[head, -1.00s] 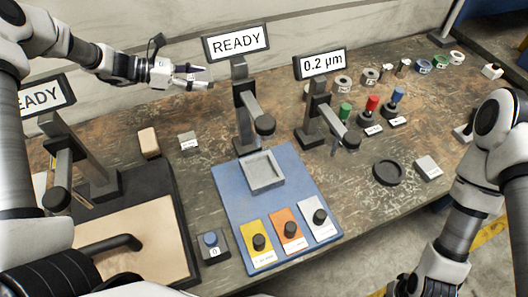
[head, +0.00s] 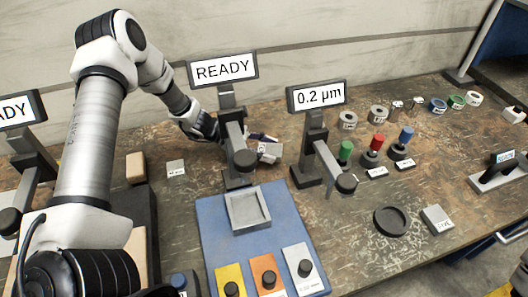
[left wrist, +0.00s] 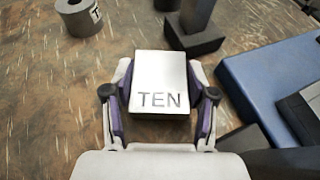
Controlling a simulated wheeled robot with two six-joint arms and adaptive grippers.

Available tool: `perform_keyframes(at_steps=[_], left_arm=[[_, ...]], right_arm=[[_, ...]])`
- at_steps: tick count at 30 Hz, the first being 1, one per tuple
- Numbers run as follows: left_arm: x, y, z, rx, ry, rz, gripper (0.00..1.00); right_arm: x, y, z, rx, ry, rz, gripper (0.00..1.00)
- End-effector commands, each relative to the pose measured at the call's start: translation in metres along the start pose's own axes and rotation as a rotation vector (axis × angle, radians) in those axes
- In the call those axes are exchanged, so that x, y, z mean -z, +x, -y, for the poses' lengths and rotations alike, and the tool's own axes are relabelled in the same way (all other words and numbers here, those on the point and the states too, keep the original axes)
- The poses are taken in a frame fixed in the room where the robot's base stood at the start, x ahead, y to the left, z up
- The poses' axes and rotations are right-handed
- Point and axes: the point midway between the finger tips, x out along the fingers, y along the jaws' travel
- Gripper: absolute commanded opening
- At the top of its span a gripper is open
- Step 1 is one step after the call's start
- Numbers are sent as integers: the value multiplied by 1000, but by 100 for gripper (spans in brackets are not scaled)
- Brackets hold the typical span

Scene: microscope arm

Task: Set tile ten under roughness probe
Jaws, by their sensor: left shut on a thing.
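A pale grey tile marked TEN (left wrist: 160,85) sits between the two fingers of my left gripper (left wrist: 160,98), which is shut on its sides. In the head view the tile (head: 270,152) shows behind the middle READY stand, left of the roughness probe. The stand partly hides my left gripper (head: 256,142) there. The probe (head: 315,150) is a dark post with a 0.2 µm display (head: 318,95) and an arm ending in a round black head (head: 347,183). Whether the tile touches the table cannot be told. My right gripper is out of view.
The READY stand (head: 232,140) rises over a blue plate (head: 210,225) with a grey tray (head: 248,208). Right of the probe are red, green and blue handled pieces (head: 372,150), a black round dish (head: 390,221) and another marked tile (head: 437,219). Clear table lies around the probe's front.

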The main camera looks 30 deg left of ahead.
Motion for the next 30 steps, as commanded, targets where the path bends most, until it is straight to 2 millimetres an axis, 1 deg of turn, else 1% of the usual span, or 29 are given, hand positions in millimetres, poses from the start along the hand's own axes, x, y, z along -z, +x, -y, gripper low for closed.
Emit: perform_keyframes(at_steps=[1, 3, 5, 12, 16, 17, 18, 19, 27, 30], left_arm=[[9, 4, 0, 1, -3, -1, 0], [19, 8, 0, 2, -2, -1, 0], [24, 10, 0, 1, -1, 1, 0], [25, 11, 0, -1, 1, 3, 0], [29, 12, 0, -1, 0, 3, 0], [29, 12, 0, 0, 0, 1, 60], [28, 12, 0, 0, 0, 1, 74], [28, 12, 0, 0, -1, 1, 82], [28, 12, 0, 0, -1, 1, 82], [23, 10, 0, 0, -1, 0, 82]], right_arm=[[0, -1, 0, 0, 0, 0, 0], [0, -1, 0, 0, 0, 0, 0], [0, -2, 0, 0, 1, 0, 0], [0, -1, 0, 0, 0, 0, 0], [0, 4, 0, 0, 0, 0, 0], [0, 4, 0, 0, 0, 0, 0], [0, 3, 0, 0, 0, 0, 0], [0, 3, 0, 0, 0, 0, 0], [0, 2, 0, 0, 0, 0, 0], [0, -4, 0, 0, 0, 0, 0]])
